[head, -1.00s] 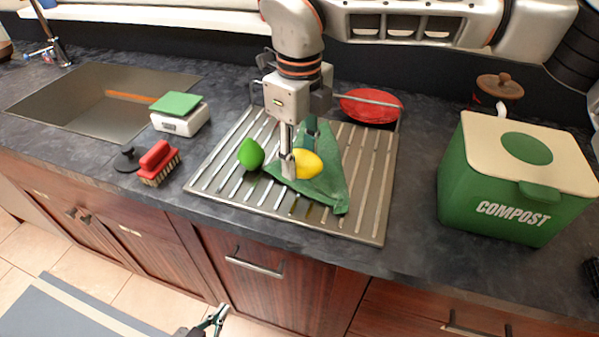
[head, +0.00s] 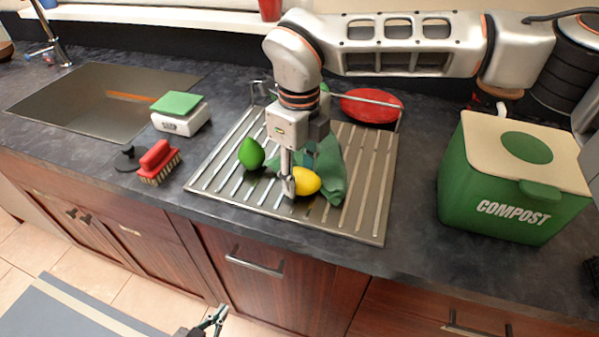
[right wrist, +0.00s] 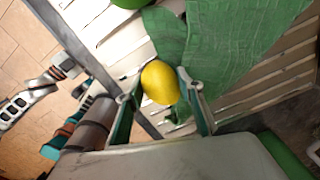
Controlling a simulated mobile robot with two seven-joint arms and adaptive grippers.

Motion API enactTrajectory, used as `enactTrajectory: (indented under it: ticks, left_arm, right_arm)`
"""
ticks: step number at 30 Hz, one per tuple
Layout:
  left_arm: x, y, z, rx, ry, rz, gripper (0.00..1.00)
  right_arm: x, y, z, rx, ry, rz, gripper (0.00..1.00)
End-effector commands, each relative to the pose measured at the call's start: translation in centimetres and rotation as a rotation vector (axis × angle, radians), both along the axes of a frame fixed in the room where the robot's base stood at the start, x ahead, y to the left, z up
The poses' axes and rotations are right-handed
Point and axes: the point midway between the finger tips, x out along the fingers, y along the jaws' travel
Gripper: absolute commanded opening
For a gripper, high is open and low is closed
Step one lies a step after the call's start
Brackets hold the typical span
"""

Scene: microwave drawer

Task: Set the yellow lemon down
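The yellow lemon (head: 306,181) is low over the front middle of the metal drainboard (head: 374,190), in front of a green cloth (head: 331,166). My right gripper (head: 290,184) points down at it. In the right wrist view the lemon (right wrist: 160,83) sits between the two fingers, which appear to press its sides. Whether the lemon touches the surface below I cannot tell. My left gripper (head: 216,319) is empty, fingers apart, low over the floor at the bottom edge.
A green lime-like fruit (head: 251,153) lies left of the lemon on the drainboard. A red bowl (head: 371,106) is behind. A scale (head: 180,117), red brush (head: 156,162) and sink (head: 100,98) are left. A green compost bin (head: 505,190) stands right. Counter between drainboard and bin is clear.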

Motion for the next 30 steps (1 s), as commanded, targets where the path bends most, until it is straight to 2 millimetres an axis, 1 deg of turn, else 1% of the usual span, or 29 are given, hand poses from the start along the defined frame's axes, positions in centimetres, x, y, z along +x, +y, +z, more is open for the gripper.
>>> enactTrajectory:
  ticks: [1, 2, 9, 11, 14, 17, 24, 30]
  left_arm:
    - [-0.1, 0.0, -0.1, 0.001, 0.002, 0.000, 0.00]
    - [-0.1, 0.0, -0.1, 0.000, 0.002, -0.001, 0.00]
    - [-0.1, 0.0, -0.1, 0.001, 0.002, 0.000, 0.00]
    - [-0.1, 0.0, 0.0, 0.000, 0.001, 0.000, 0.00]
    - [0.1, 0.0, 0.5, 0.001, -0.002, 0.000, 0.00]
    - [0.1, 0.0, 0.5, -0.001, -0.005, 0.000, 0.00]
    - [0.1, 0.0, 0.5, -0.001, -0.006, 0.000, 0.00]
    - [0.2, 0.0, 0.6, -0.001, -0.006, 0.000, 0.00]
  right_arm:
    - [-0.1, -0.2, -0.5, -0.004, 0.004, 0.000, 0.49]
    - [-0.1, -0.1, -0.5, -0.004, 0.004, 0.000, 0.53]
    - [0.0, -0.1, -0.3, -0.003, 0.004, -0.001, 0.53]
    - [0.0, -0.1, -0.1, -0.003, 0.004, -0.001, 0.53]
    - [0.0, -0.1, 0.8, -0.002, 0.002, -0.001, 0.53]
    - [0.1, -0.1, 2.2, -0.003, -0.002, -0.002, 0.53]
    - [0.1, 0.0, 7.3, -0.002, -0.002, -0.002, 0.53]
    - [0.0, 0.0, 10.8, -0.002, -0.001, -0.002, 0.53]
